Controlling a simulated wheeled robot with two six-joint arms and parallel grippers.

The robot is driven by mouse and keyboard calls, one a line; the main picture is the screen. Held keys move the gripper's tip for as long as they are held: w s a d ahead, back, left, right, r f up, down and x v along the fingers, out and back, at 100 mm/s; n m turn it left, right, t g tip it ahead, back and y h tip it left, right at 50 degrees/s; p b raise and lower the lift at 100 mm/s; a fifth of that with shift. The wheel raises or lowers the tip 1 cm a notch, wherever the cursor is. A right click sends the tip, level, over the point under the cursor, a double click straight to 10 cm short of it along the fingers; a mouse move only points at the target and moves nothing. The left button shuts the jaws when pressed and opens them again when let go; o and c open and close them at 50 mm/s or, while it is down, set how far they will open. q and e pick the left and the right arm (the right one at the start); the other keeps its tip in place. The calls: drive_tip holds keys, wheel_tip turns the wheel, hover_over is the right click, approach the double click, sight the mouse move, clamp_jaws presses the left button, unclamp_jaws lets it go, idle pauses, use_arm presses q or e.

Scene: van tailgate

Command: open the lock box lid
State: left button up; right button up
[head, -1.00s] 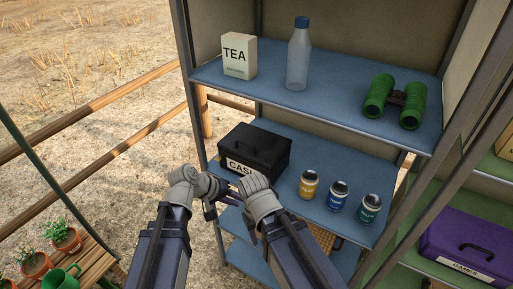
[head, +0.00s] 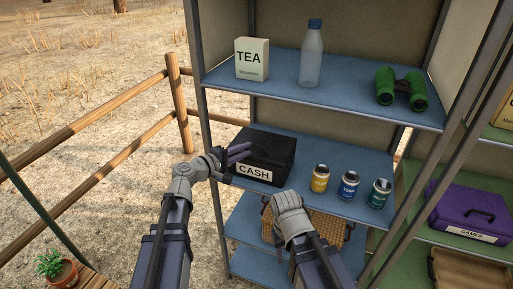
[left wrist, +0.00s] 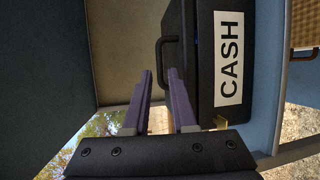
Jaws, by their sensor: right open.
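The black lock box (head: 277,152), labelled CASH, stands on the blue middle shelf with its lid down. My left gripper (head: 238,152) is at the box's left front edge, near the top. In the left wrist view the box (left wrist: 197,60) lies right of its purple fingers (left wrist: 160,75), which are apart. The dark lid handle (left wrist: 164,55) shows just beyond the fingertips, roughly in line with the gap. I cannot tell whether they touch it. My right gripper (head: 290,225) is open, in front of the shelf and below the cans; its fingers are mostly hidden.
A yellow can (head: 319,178), a blue can (head: 348,185) and a green can (head: 379,193) stand right of the box. The upper shelf (head: 340,97) is above it, with tea, bottle and binoculars. A wicker basket (head: 318,232) sits below. A purple GAMES box (head: 470,208) is far right.

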sight(256, 146)
use_arm(q)
drive_tip(key=shift+b+x, duration=0.35)
drive_tip(key=shift+x, duration=2.45)
clamp_jaws()
